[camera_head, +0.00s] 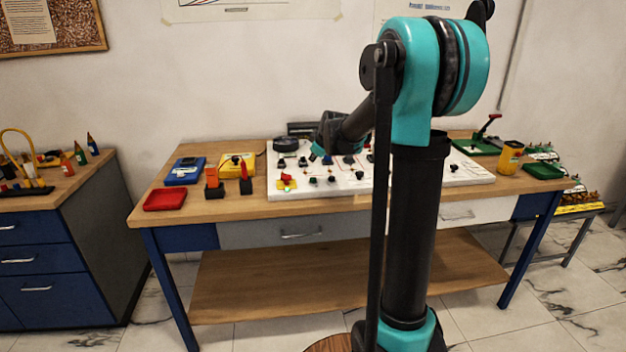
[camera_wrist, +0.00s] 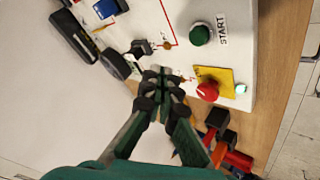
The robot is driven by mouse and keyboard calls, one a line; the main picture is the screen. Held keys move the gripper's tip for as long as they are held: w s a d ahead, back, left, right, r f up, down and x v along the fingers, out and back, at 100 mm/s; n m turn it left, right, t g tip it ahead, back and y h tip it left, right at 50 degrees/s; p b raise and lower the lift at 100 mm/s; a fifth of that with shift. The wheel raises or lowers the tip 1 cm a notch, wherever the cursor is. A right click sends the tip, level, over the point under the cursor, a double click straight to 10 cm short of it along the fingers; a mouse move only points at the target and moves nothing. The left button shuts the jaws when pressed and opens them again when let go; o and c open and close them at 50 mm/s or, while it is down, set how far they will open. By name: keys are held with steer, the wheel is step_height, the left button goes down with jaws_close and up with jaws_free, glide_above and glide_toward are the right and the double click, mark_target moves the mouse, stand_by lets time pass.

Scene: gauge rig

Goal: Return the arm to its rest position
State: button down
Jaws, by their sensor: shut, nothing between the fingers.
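My gripper (camera_wrist: 162,76) shows in the wrist view with its dark green fingers together and nothing between them. In the head view my gripper (camera_head: 318,152) is small and partly hidden by my own arm, above the left part of the white panel (camera_head: 258,180). In the wrist view the fingertips appear over the white panel (camera_wrist: 175,10), between a black knob and a red knob (camera_wrist: 207,91) on a yellow plate. A green START button (camera_wrist: 201,34) is further up. I cannot tell the height of the fingers above the panel.
The panel lies on a wooden workbench (camera_head: 210,210). On its left are a red tray (camera_head: 165,199), a blue meter (camera_head: 185,171) and a yellow meter (camera_head: 237,166). On its right are a yellow device (camera_head: 510,158) and a green tray (camera_head: 544,171). A blue cabinet stands at left.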

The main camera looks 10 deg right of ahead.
stand_by(0.5)
steer(key=s+d+f+m+g, duration=0.1)
steer(key=s+f+m, duration=0.2)
steer(key=s, duration=1)
steer(key=s+d+f+m+g+h, duration=0.1)
steer(key=s+f+m, duration=0.3)
steer(key=s+f, duration=0.4)
steer(key=s+d+f+m+g+h, duration=0.1)
steer(key=s+f+m, duration=0.3)
steer(key=s, duration=1.6)
step_height(320, 180, down, 2)
steer(key=shift+d+f+g, duration=0.1)
steer(key=shift+d+g, duration=0.4)
steer(key=shift+g, duration=0.4)
